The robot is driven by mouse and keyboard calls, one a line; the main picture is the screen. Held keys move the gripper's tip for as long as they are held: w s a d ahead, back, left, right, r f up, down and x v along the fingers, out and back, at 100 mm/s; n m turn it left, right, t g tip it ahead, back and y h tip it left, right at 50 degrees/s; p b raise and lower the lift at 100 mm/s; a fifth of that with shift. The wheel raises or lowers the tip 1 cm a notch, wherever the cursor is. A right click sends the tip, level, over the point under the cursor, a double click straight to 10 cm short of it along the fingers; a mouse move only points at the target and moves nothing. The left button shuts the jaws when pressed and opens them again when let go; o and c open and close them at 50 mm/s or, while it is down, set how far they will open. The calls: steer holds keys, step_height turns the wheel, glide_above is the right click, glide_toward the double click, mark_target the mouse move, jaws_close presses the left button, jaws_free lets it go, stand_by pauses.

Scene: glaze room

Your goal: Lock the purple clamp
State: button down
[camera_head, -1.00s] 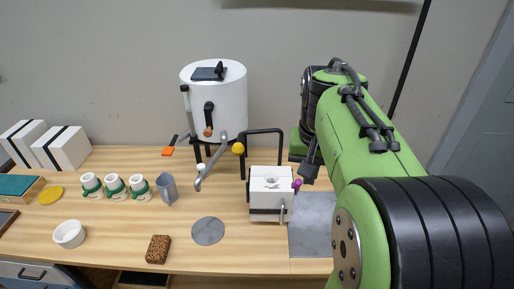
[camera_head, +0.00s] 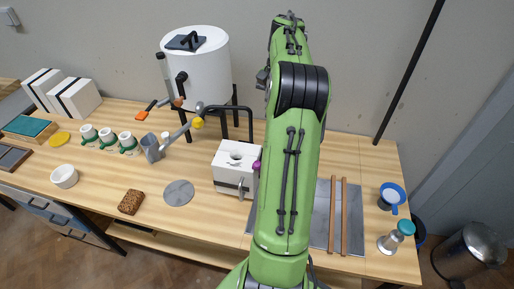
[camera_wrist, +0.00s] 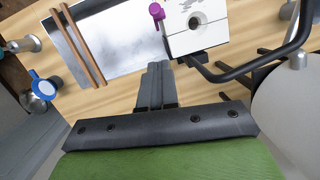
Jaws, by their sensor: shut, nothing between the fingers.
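The purple clamp (camera_head: 256,165) is a small purple knob on the right side of a white block-like mould (camera_head: 228,180) with a round hole in its top. In the wrist view the purple clamp (camera_wrist: 157,12) stands at the left edge of the white mould (camera_wrist: 194,26), near the top of the picture. My gripper (camera_wrist: 156,70) is shut and empty, and its fingertips point towards the clamp, apart from it in the picture. In the head view my green arm hides the gripper and partly borders the clamp.
A black bent bar (camera_wrist: 262,72) runs beside the mould. A white drum (camera_head: 195,65) with levers stands behind it. A grey plate with two wooden strips (camera_head: 338,215) lies to the right.

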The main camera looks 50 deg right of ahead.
steer(key=b, duration=0.3)
glide_toward(257, 169)
steer(key=w+d+f, duration=0.1)
steer(key=d+f, duration=0.1)
steer(key=d, duration=0.1)
steer(key=shift+s+a+f, duration=0.15)
steer(key=shift+a+f, duration=0.6)
steer(key=shift+a, duration=0.2)
steer(key=shift+s+a+f+b, duration=0.15)
steer(key=shift+a+b, duration=0.15)
steer(key=shift+a, duration=0.15)
steer(key=shift+d+f+b, duration=0.1)
steer(key=shift+b, duration=0.2)
